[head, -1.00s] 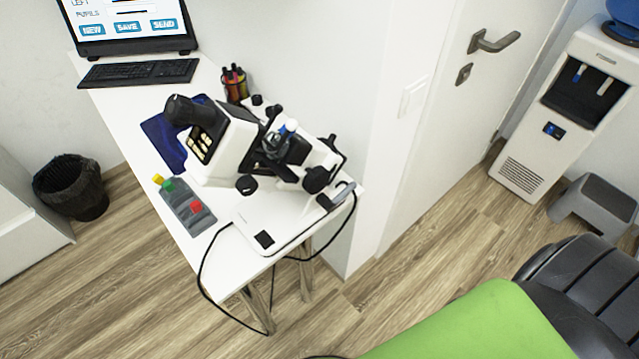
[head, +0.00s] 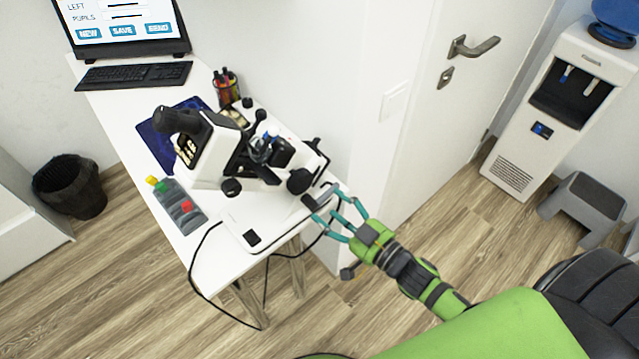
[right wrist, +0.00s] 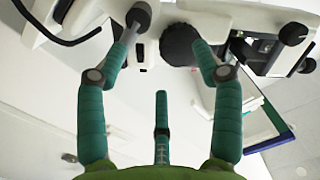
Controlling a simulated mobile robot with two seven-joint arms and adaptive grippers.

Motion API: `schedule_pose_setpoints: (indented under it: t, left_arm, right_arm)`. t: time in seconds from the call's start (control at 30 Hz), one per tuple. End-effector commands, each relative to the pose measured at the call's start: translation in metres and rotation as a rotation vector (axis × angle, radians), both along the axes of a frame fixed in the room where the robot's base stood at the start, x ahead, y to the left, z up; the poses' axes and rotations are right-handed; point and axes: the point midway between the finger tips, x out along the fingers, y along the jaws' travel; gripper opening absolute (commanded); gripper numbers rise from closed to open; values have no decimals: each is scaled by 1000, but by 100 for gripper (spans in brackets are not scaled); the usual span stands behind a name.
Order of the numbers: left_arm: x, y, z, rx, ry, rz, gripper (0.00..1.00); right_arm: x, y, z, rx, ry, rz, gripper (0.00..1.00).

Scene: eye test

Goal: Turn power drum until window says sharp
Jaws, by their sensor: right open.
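The white and black eye-testing instrument (head: 208,150) stands tilted on its white base (head: 250,222) on the desk. A round black knob (head: 300,181), likely the power drum, is on its near right side; it also shows in the right wrist view (right wrist: 178,45). My right gripper (head: 322,205) is open and empty just below and right of this knob. In the right wrist view my gripper (right wrist: 160,50) has one finger by the knob and the other by a grey lever (right wrist: 138,16); contact is unclear. I cannot read any window saying sharp. My left gripper is out of view.
A black cable (head: 192,275) hangs off the front. The wall is close behind the instrument.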

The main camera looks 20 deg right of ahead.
Motion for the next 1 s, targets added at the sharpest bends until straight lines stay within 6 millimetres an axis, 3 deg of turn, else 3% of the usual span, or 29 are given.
schedule_pose_setpoints:
  t: [0.03, 0.17, 0.6, 0.97, 1.0]
  left_arm:
    - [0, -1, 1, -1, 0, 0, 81]
    - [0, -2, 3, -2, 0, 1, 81]
    - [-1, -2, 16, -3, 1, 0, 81]
    - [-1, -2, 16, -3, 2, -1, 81]
    - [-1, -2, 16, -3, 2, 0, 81]
  right_arm:
    - [-1, 4, 15, 13, -25, 18, 67]
    - [3, 11, 29, 31, -52, 37, 67]
    - [57, 36, 29, 31, -50, 33, 67]
    - [63, 39, 27, 29, -48, 35, 67]
    - [63, 39, 27, 29, -48, 34, 55]
